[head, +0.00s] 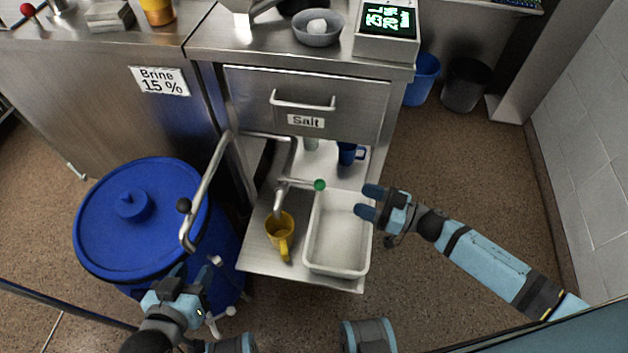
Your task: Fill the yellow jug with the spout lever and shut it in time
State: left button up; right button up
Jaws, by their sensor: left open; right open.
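The yellow jug (284,238) stands on the lower steel shelf, its handle towards me. The metal spout (278,200) comes down over the jug's mouth. A lever with a green knob (320,185) sticks out to the right from the spout pipe. I cannot tell how full the jug is or whether liquid runs. My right gripper (367,201) is open and empty, to the right of the green knob and apart from it, by the white tub's right rim. My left gripper (198,268) is open and empty, low at the left, near the blue barrel and left of the jug.
A white tub (312,250) stands right of the jug. A blue mug (346,154) sits farther back on the shelf. A drawer labelled Salt (350,95) is above.

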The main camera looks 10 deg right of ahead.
aim_at(322, 185)
jog(key=shift+g, duration=0.3)
jog(key=b+x, duration=0.2)
jog(key=x, duration=1.1)
jog(key=shift+w+d+f, duration=0.1)
jog(key=shift+w+f, duration=0.1)
jog(key=shift+w, duration=0.05)
jog(key=shift+w+a, duration=0.2)
jog(key=shift+a, duration=0.1)
pick_arm(q)
jog(key=r, duration=0.1)
jog(key=w+d+r+t+h, duration=0.1)
jog(key=w+d+r+t, duration=0.1)
jog(key=r, duration=0.1)
jog(key=shift+w+d, duration=0.15)
jog(key=shift+d, duration=0.05)
pick_arm(e)
jog(key=c, duration=1.1)
